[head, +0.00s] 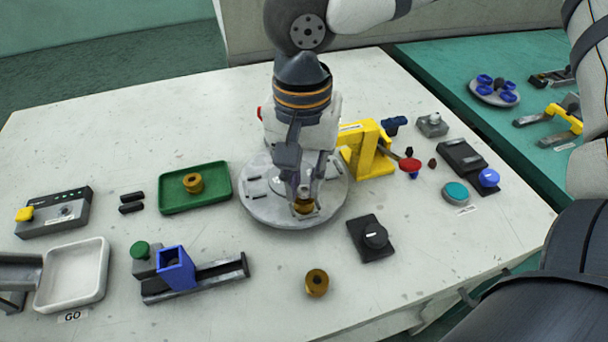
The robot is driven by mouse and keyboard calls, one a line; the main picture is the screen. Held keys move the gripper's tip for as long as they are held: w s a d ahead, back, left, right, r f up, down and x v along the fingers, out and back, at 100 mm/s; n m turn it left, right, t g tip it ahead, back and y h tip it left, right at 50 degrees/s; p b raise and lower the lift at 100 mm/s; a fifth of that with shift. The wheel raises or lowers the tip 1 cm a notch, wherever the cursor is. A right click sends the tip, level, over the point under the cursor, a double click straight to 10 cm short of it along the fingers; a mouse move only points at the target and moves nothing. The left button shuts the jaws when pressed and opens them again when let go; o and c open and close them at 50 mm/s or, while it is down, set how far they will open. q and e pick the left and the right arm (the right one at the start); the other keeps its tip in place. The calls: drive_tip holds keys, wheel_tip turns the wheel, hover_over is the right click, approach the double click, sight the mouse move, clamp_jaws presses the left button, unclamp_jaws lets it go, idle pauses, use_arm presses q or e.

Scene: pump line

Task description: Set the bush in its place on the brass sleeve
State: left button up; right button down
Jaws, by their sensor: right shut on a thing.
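My right gripper (304,196) points down over the round grey plate (262,208) in the middle of the table. It is shut on a small greyish piece, which looks like the bush (304,190), mostly hidden between the fingers. A brass sleeve (304,207) shows just below the fingertips on the plate. The bush is at or just above the sleeve's top; I cannot tell whether it is seated. Another brass piece (193,182) sits in the green tray (222,202), and one more (317,282) stands on the bare table in front. My left gripper is not in view.
A yellow fixture (370,150) with a red-tipped lever stands close right of the plate. A blue-block slide (176,267) and white GO tray (75,273) are front left.

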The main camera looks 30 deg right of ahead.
drive_tip(key=c, duration=1.5)
unclamp_jaws()
drive_tip(key=shift+o, duration=0.2)
drive_tip(key=shift+r, duration=0.1)
drive_tip(key=shift+r, duration=2.95)
